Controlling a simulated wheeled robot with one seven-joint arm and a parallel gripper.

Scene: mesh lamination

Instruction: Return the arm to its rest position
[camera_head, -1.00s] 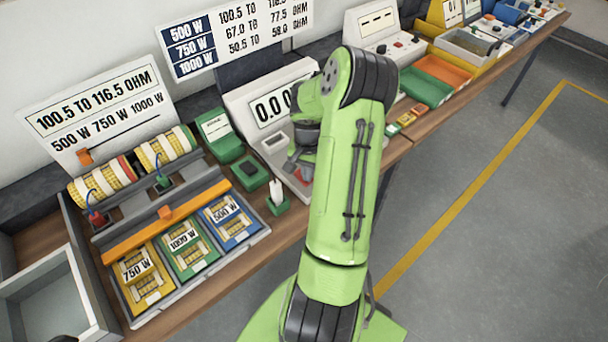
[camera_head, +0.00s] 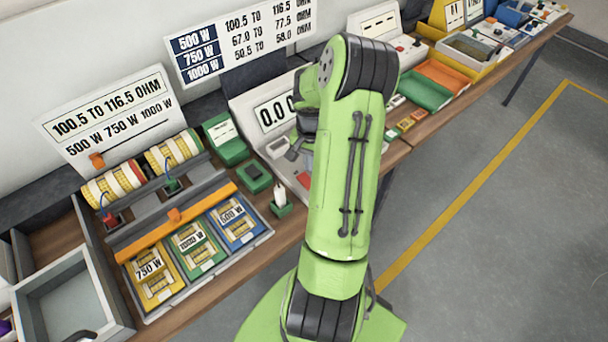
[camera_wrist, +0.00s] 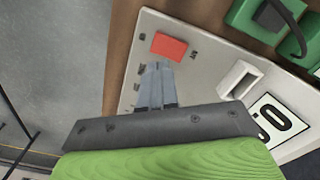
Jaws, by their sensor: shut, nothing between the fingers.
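My green arm (camera_head: 340,180) is bent over the workbench in the head view, and most of its gripper is hidden behind the upper link. In the wrist view my gripper (camera_wrist: 156,68) has its grey fingers together with nothing between them. The fingertips lie just beside a red button (camera_wrist: 169,46) on the light panel of the meter (camera_wrist: 200,62). I cannot tell whether they touch it. In the head view the meter (camera_head: 243,108) shows a display beginning "0.0", partly covered by my arm.
A rack with yellow, green and blue mesh cards (camera_head: 192,239) and an orange bar stands left. Beside it are yellow rolls (camera_head: 114,185), a grey bin (camera_head: 70,290) and green fixtures (camera_head: 224,138). Green and orange trays (camera_head: 424,91) lie right. The floor (camera_head: 500,220) is clear.

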